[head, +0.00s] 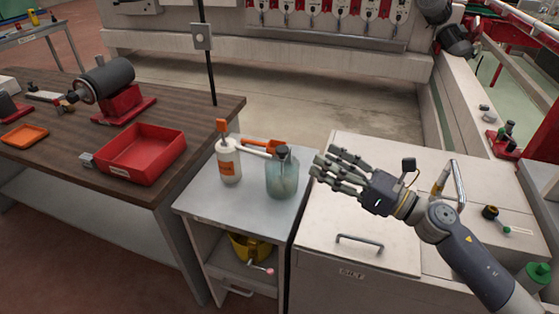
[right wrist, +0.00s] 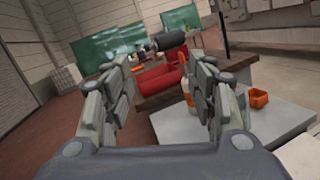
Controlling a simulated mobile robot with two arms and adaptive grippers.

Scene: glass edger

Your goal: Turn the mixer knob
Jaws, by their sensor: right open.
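No part is plainly marked as the mixer knob. A small dark round knob (head: 490,212) with a green-tipped stick beside it is on the white cabinet (head: 330,225) at the right; I cannot tell if it belongs to a mixer. My right gripper (head: 345,168) is above the cabinet's left part, pointing left, well away from that knob. Its fingers are spread and empty, also in the right wrist view (right wrist: 160,85). My left gripper is not in view.
A grey side table (head: 215,190) holds a white bottle (head: 229,163) and a bluish jar (head: 282,175); a yellow bucket (head: 246,249) sits on its lower shelf. A wooden bench (head: 60,165) carries a red tray (head: 145,152). A metal handle (head: 359,241) rises from the cabinet.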

